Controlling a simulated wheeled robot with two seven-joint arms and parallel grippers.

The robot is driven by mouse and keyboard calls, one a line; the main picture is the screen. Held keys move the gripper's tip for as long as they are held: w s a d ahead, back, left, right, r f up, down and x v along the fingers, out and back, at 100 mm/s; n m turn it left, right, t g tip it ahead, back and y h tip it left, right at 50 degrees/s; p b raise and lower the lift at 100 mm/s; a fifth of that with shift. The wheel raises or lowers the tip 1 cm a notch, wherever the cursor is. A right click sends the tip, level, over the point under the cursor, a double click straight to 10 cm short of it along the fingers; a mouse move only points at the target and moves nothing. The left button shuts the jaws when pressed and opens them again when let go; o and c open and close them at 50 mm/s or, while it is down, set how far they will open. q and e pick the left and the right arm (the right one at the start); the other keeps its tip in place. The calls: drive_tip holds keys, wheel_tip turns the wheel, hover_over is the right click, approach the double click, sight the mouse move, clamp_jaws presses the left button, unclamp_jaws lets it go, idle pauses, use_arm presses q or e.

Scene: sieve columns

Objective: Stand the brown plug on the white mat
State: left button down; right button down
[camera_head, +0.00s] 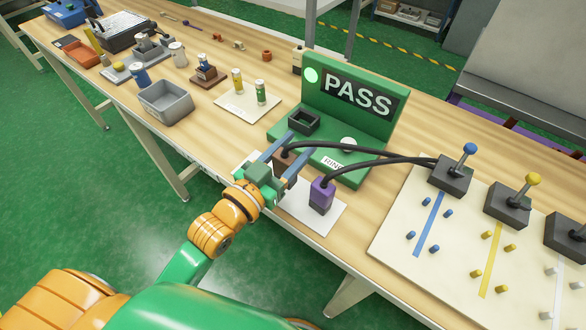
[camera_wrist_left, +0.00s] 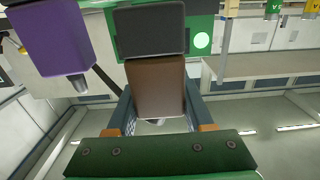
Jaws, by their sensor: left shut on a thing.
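The brown plug (camera_head: 283,158) is held between the fingers of my left gripper (camera_head: 299,147), at the front of the green test stand. In the left wrist view the brown plug (camera_wrist_left: 156,88) sits between both fingers of the gripper (camera_wrist_left: 158,110), with a dark grey end part (camera_wrist_left: 150,30). A black cable runs from it to the right. The white mat (camera_head: 334,214) shows at the table's front edge, partly hidden by my gripper. A purple plug (camera_head: 321,192) stands on its right part; it also shows in the left wrist view (camera_wrist_left: 48,38). I cannot tell the brown plug's height above the surface.
The green test stand (camera_head: 372,127) with a PASS display is just behind the gripper. Both cables lead to a cream board (camera_head: 400,222) with joysticks at right. A grey bin (camera_head: 166,104) and a pale mat with two small cylinders (camera_head: 235,110) lie left.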

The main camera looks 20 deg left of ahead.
sight(278, 175)
use_arm(q)
drive_tip(key=f, duration=0.2)
drive_tip(key=w+f, duration=0.1)
drive_tip(key=f, duration=0.1)
drive_tip(key=shift+a+b, duration=0.15)
drive_tip(key=shift+b, duration=0.25)
drive_tip(key=shift+s+f, duration=0.1)
drive_tip(key=shift+f, duration=0.05)
drive_tip(key=shift+c, duration=1.4)
unclamp_jaws()
drive_tip(key=b+v, duration=0.1)
drive_tip(key=v, duration=1)
drive_tip(key=shift+s+a, duration=0.15)
drive_tip(key=shift+s, duration=0.35)
